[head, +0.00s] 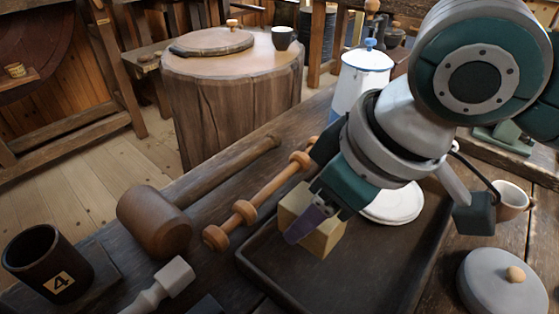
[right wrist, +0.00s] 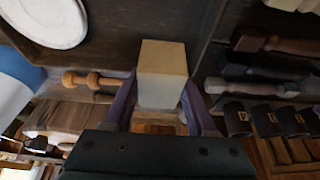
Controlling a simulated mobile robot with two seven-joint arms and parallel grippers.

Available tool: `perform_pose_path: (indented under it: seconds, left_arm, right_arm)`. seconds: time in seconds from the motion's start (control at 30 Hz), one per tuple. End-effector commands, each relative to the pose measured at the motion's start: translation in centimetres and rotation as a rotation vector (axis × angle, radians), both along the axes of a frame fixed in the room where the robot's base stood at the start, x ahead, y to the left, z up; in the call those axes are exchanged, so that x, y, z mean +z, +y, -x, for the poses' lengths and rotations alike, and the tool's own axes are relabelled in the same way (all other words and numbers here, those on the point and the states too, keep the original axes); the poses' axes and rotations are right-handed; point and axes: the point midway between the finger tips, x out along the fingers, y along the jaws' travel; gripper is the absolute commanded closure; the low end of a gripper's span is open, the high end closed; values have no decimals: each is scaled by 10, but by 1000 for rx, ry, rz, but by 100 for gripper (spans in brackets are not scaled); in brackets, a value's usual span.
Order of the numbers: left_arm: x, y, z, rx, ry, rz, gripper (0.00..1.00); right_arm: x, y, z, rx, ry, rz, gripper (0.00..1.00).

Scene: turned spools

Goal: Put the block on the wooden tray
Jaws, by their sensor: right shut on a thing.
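The pale wooden block (head: 322,238) is held between the purple fingertips of my right gripper (head: 308,218). In the right wrist view the block (right wrist: 162,62) sits between the two fingers of the gripper (right wrist: 160,100), which touch its sides. The dark wooden tray (head: 345,285) lies on the bench, and the block is in front of its back-left part in the head view. The tray also shows in the right wrist view (right wrist: 125,30). I cannot tell whether the block touches the tray floor. My left gripper is not in view.
A white plate (head: 396,205) lies at the tray's back. A turned spindle (head: 250,208) and a mallet (head: 155,222) lie left of the tray. A dark cup marked 4 (head: 45,262) stands at left; a grey lid (head: 500,282) is at right. The tray's front is bare.

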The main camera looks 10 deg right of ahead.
Motion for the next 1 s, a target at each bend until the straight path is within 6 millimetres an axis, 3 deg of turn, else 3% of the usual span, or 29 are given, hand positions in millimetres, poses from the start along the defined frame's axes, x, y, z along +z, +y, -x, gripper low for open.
perform_pose_path:
  seconds: [0.03,0.23,0.47,0.9,0.93,1.0]
  left_arm:
    - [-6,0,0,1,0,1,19]
    - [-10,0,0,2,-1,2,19]
    - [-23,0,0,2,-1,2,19]
    - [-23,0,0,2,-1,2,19]
    - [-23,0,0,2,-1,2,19]
    - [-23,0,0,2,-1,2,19]
  right_arm:
    - [-12,0,0,-1,2,0,100]
    - [-29,0,0,0,1,-1,100]
    - [-64,0,0,-1,0,0,100]
    - [-69,0,0,0,0,-1,100]
    - [-69,0,0,0,-1,-1,40]
    - [-68,0,0,0,-1,-1,32]
